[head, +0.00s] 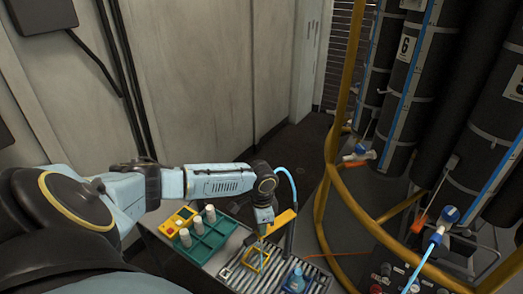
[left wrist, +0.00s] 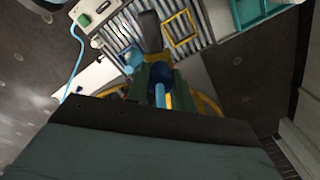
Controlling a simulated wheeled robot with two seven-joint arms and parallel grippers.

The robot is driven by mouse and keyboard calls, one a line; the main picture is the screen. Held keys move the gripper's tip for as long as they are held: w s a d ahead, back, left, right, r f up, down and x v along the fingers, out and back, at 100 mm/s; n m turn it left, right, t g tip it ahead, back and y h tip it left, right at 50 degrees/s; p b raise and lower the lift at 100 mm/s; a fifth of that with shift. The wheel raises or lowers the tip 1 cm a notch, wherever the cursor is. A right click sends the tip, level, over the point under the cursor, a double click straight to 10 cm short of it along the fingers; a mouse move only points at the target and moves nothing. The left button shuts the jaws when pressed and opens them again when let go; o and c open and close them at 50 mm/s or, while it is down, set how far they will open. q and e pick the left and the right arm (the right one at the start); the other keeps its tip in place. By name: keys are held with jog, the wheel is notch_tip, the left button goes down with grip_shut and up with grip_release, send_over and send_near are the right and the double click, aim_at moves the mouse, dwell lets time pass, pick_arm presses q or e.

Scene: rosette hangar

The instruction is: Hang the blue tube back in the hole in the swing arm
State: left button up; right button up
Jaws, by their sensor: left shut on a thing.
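My left gripper (head: 262,229) points down above the ribbed bench top, beside a yellow bar that looks like the swing arm (head: 281,221). In the left wrist view the gripper's fingers (left wrist: 161,78) are shut on the blue tube (left wrist: 160,96), a short blue piece between the pads. In the head view the tube in the grip is too small to make out. A light blue hose (head: 291,182) curves over from the wrist and down beside the dark post (head: 290,240). The hole in the swing arm cannot be made out. My right gripper is not in view.
A green rack (head: 207,240) with white-topped pieces and a yellow box (head: 178,221) stand on the bench at left. Yellow railing (head: 331,160) and black cylinders (head: 405,90) stand at right.

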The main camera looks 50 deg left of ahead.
pick_arm(q)
jog(key=shift+f, duration=0.1)
jog(key=shift+f, duration=0.25)
jog(key=o, duration=1.6)
notch_tip(320, 180, up, 3)
jog(key=p, duration=0.3)
jog(key=shift+r+p, duration=0.15)
jog(key=shift+p, duration=0.2)
jog(key=shift+r+p, duration=0.75)
jog(key=shift+r, duration=0.65)
